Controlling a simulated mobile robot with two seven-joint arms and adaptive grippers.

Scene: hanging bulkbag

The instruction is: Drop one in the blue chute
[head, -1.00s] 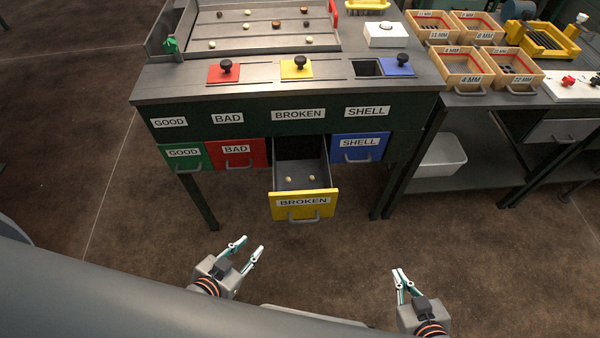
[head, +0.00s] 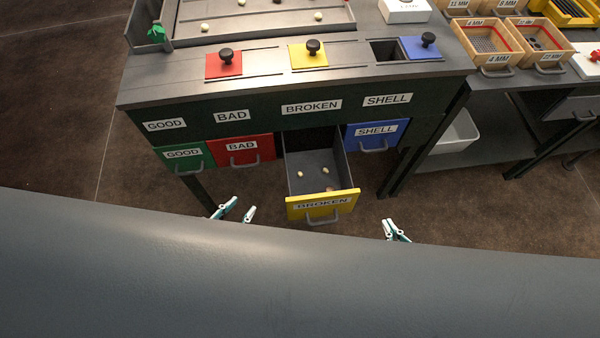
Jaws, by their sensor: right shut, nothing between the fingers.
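The blue chute's lid (head: 421,47) is slid to the right, with a dark open hole (head: 385,51) beside it on the bench top. The red lid (head: 224,65) and yellow lid (head: 308,55) show no open hole. Several small pale and dark pieces lie in the sorting tray (head: 268,28) at the top. The yellow BROKEN drawer (head: 322,205) is pulled out, with a few small pieces (head: 325,169) inside. My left gripper (head: 234,212) is open and empty, low in front of the bench. My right gripper (head: 397,238) is shut and empty, right of the drawer.
The green GOOD drawer (head: 184,157), red BAD drawer (head: 242,150) and blue SHELL drawer (head: 377,134) are shut. The open drawer juts out between my grippers. Labelled wooden bins (head: 495,68) stand on the right table, with a white bin (head: 458,135) below.

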